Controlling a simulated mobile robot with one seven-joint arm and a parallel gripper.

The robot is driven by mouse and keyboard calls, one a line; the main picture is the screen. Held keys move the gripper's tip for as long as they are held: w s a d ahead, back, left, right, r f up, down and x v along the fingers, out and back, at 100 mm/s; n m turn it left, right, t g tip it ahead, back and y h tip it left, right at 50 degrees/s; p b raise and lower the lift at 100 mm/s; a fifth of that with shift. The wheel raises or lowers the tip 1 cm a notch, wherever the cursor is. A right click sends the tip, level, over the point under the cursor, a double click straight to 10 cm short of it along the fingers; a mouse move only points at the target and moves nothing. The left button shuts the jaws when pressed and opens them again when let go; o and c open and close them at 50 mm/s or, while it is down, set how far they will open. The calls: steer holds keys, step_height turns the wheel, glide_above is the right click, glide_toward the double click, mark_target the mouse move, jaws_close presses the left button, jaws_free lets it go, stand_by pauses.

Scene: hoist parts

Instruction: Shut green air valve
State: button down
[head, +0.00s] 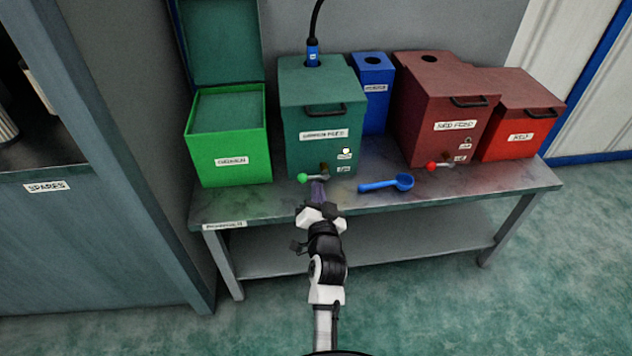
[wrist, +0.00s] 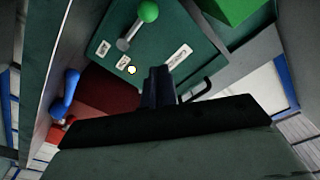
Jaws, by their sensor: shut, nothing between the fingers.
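The green air valve is a short metal lever with a green ball knob (head: 303,178) on the lower front of the dark green feed box (head: 300,100). In the head view the lever lies roughly level, its knob to the left of its pivot. In the wrist view the knob (wrist: 148,12) and grey lever show at the top, beside small white labels. My gripper (head: 318,188) is shut and empty, just in front of and below the valve. In the wrist view its fingertips (wrist: 157,80) are apart from the knob. Whether they touch the lever is unclear in the head view.
A blue spoon-shaped tool (head: 386,184) lies on the metal bench (head: 260,203) to the right. A red-knobbed valve (head: 432,166) is on the dark red box (head: 430,100). A bright green open box (head: 230,170) stands left. A white round spot (head: 346,151) shows near the labels.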

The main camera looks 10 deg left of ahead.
steer(key=v, duration=0.4)
steer(key=shift+s+d+b, duration=0.1)
steer(key=shift+s+b, duration=0.2)
steer(key=shift+b, duration=0.05)
